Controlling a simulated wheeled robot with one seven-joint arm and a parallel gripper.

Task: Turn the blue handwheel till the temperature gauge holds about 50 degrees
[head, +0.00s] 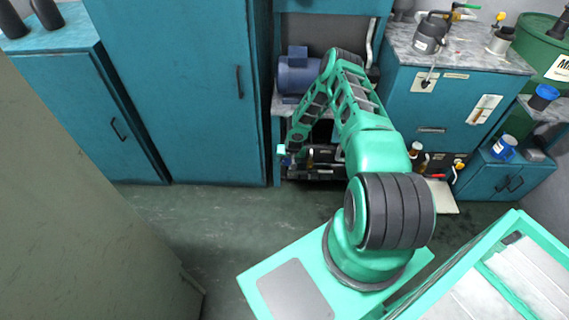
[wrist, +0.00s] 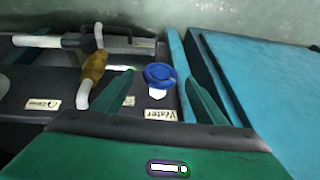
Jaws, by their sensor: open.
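The blue handwheel (wrist: 160,75) shows in the wrist view, above a label reading "Water" (wrist: 158,115) on a dark panel. My gripper (wrist: 160,82) is open, with one green finger to the left of the handwheel and one to the right. In the picture the handwheel lies between the fingers, with gaps on both sides; I cannot tell how far beyond the tips it is. In the head view my arm reaches down to the dark unit (head: 325,172) in the recess, and the handwheel cannot be made out. I cannot make out the temperature gauge in either view.
A brass fitting (wrist: 93,66) with white pipes stands left of the handwheel. A teal cabinet (wrist: 255,75) rises close on the right. In the head view a blue motor (head: 297,75) sits on the shelf above the unit. The floor (head: 190,225) at left is clear.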

